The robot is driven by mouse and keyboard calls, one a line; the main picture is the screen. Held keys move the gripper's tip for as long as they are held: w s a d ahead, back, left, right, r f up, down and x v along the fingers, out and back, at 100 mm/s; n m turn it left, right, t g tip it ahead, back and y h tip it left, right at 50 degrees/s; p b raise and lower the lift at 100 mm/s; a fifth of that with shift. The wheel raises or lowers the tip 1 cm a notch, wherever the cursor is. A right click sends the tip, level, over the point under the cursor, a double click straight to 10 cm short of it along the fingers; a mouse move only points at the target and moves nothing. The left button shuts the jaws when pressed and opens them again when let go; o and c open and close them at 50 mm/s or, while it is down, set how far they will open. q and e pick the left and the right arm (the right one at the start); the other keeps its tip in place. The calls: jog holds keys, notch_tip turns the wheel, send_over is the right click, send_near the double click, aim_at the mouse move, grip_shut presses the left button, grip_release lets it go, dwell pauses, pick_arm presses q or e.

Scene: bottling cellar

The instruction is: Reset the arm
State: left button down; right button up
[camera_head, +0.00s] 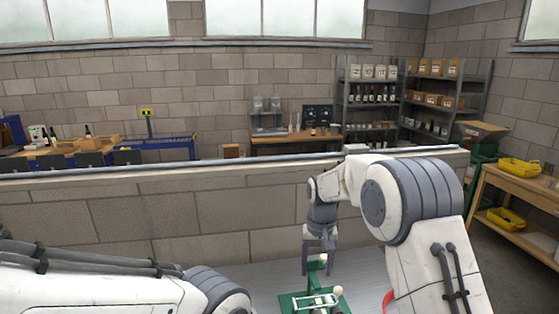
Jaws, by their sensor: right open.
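My right arm comes in from the right and bends down, with my right gripper (318,262) at its end. The gripper points downward and is open, its two purple-grey fingers just above a green stand (310,300) with white parts. I cannot tell whether the fingers touch the green upright between them. My left arm (90,285) reaches in along the lower left, and its gripper is outside the picture.
A low block wall (150,215) with a metal rail crosses behind the grey work surface (372,270). A red curved thing (388,301) shows partly beside my right arm. A wooden table (520,192) with yellow trays (519,167) stands at the right.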

jog(key=s+a+n+b, duration=0.2)
jog(key=s+a+b, duration=0.15)
jog(key=s, duration=0.55)
jog(key=s+a+n+b, duration=0.2)
jog(key=s+a, duration=0.2)
jog(key=s, duration=0.6)
jog(key=s+d+f+n+b, duration=0.1)
jog(key=s+f, duration=0.1)
jog(key=s, duration=0.6)
jog(key=s+d+f+n+b, duration=0.1)
jog(key=s+f+n+b, duration=0.1)
jog(key=s, duration=0.6)
jog(key=shift+d+f+n+y+b, duration=0.15)
jog(key=shift+d+n+y+b, duration=0.15)
jog(key=shift+d+y, duration=0.1)
jog(key=shift+w, duration=0.1)
